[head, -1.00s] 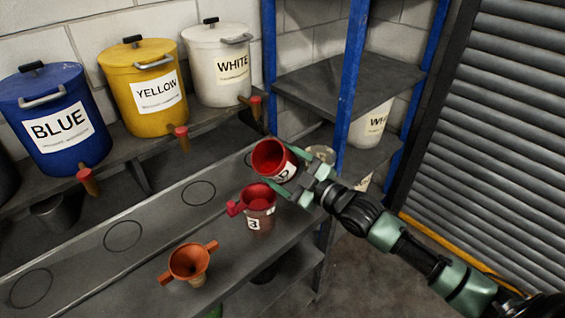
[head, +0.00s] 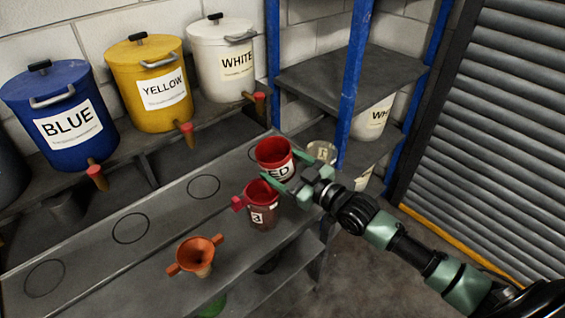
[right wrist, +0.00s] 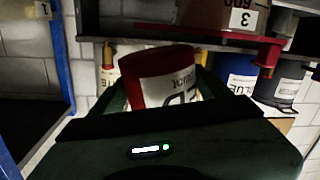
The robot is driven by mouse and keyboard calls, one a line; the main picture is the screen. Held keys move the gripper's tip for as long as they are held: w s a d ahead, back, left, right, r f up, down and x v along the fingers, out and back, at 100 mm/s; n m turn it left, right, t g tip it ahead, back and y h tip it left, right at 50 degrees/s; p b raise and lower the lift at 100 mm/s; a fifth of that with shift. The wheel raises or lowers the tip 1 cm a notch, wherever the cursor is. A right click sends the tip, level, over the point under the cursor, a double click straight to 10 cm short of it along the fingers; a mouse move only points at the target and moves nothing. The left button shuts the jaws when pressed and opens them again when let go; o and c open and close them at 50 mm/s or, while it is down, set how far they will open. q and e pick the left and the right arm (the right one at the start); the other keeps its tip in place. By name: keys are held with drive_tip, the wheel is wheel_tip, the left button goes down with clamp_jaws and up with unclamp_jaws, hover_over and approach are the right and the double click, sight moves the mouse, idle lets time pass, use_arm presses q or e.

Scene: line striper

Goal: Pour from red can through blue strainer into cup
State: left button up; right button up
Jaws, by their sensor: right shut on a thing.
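My right gripper (head: 287,177) is shut on the red can (head: 274,160), also seen large in the right wrist view (right wrist: 160,78). The can is held nearly upright, mouth up, above the back of the bench; its white label partly reads "ED". Just in front and below stands a cup labelled 3 (head: 263,219) with a red, handled strainer (head: 261,190) on top. An orange strainer (head: 196,250) with two handles sits nearer the front left. I see no blue strainer. My left gripper is not in view.
Blue (head: 62,115), yellow (head: 148,85) and white (head: 222,60) lidded tubs with taps stand on the back shelf. A pale container (head: 322,152) is right of the can, by a blue post (head: 350,90). Empty drawn circles mark the bench (head: 165,215).

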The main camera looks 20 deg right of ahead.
sight(289, 160)
drive_tip(key=shift+r, duration=0.2)
drive_tip(key=shift+r+m+p, duration=0.5)
drive_tip(key=shift+r+p, duration=0.3)
drive_tip(key=shift+p, duration=0.2)
drive_tip(key=shift+r+m+p, duration=0.6)
drive_tip(key=shift+p, duration=0.05)
drive_tip(key=shift+r, duration=0.1)
